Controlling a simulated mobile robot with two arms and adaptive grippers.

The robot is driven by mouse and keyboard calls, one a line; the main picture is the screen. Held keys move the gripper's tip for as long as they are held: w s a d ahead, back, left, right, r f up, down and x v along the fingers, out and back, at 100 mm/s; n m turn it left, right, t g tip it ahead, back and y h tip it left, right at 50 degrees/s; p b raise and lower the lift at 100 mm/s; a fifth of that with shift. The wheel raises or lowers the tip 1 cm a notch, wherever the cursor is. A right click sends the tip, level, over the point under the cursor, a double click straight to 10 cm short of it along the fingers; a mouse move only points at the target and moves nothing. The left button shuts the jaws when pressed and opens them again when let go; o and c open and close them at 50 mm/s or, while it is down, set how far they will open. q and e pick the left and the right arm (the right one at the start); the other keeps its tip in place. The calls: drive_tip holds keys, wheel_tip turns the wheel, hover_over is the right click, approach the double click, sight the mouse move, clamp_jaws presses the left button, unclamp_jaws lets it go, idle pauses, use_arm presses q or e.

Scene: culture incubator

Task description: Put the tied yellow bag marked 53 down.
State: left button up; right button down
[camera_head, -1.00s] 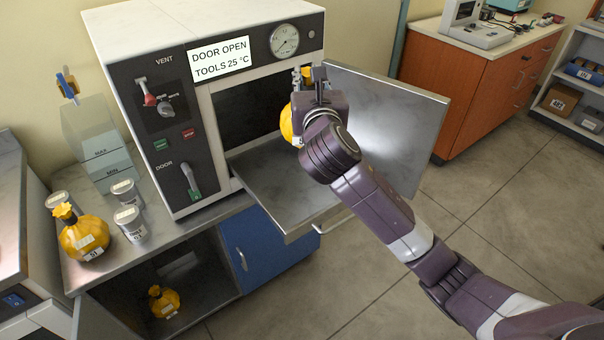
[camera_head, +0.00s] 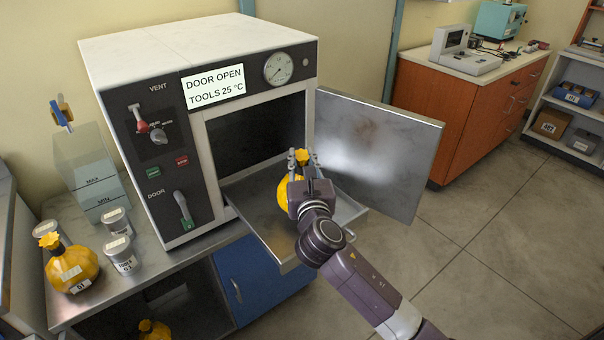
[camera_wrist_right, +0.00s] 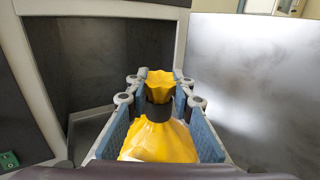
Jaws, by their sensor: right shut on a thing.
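My right gripper (camera_head: 303,160) is shut on a tied yellow bag (camera_head: 285,190) at the bag's dark neck. The bag is upright over the pulled-out metal tray (camera_head: 255,208) in front of the incubator opening; I cannot tell whether its bottom touches the tray. My arm hides part of it, and its label does not show now. In the right wrist view the bag (camera_wrist_right: 158,140) sits between the blue finger pads, its knotted top beyond the fingertips. My left gripper is not in view.
The incubator (camera_head: 205,60) has its door (camera_head: 385,150) open at right. Another yellow bag (camera_head: 72,268), marked 51, stands on the left counter beside grey canisters (camera_head: 121,255). A third yellow bag (camera_head: 153,330) is in the cabinet below. Bare tray lies left of the held bag.

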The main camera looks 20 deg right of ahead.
drive_tip(key=shift+f+b, duration=0.4)
drive_tip(key=shift+f, duration=1.7)
drive_tip(key=c, duration=1.7)
unclamp_jaws()
drive_tip(key=shift+f, duration=0.1)
drive_tip(key=s, duration=0.4)
drive_tip(key=s+a, duration=0.1)
drive_tip(key=s, duration=0.3)
drive_tip(key=s+a, duration=0.1)
drive_tip(key=s, duration=0.3)
